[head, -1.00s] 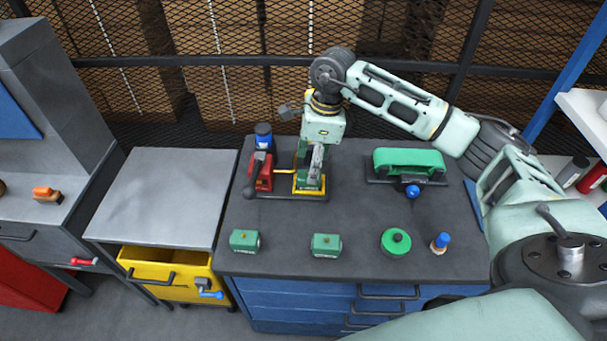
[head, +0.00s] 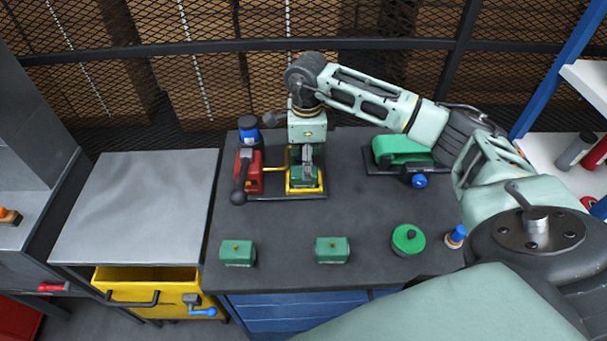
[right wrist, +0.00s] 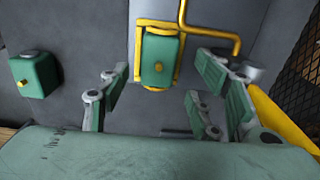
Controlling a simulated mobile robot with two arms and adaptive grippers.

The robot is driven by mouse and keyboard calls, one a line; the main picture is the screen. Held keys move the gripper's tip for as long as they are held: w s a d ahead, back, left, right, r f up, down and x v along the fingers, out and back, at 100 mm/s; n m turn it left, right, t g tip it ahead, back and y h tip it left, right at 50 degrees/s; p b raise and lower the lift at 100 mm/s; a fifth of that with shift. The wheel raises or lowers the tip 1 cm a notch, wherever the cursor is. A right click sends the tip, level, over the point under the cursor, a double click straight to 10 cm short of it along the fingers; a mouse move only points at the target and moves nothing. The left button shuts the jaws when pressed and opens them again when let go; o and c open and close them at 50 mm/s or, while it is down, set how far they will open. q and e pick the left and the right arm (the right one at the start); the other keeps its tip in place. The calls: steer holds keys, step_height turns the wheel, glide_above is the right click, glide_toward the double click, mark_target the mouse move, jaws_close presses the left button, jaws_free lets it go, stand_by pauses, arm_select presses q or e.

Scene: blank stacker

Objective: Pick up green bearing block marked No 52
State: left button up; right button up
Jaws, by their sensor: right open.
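One green bearing block (head: 303,177) sits in a yellow fixture on the bench; it also shows in the right wrist view (right wrist: 159,62), with a small yellow knob on top. Two more green blocks stand near the bench's front edge, one at left (head: 237,254) and one in the middle (head: 332,250). I cannot read the number on any block. My right gripper (head: 306,158) points down over the fixture block and partly hides it. In the right wrist view the right gripper (right wrist: 168,95) has its fingers wide apart with nothing between them. My left gripper is not in view.
A red clamp (head: 248,172) with a dark handle stands left of the fixture. A green device (head: 402,150), a round green part (head: 408,239) and a blue-topped item (head: 456,236) are at right. The bench middle is clear.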

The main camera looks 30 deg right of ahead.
steer(key=f, duration=0.1)
steer(key=f+p, duration=0.1)
steer(key=f, duration=0.1)
steer(key=shift+a+f+p, duration=0.35)
steer(key=shift+f+p, duration=0.05)
steer(key=shift+w+f, duration=0.15)
steer(key=shift+f, duration=0.25)
steer(key=shift+c, duration=1)
steer(key=shift+r, duration=0.1)
jaws_close()
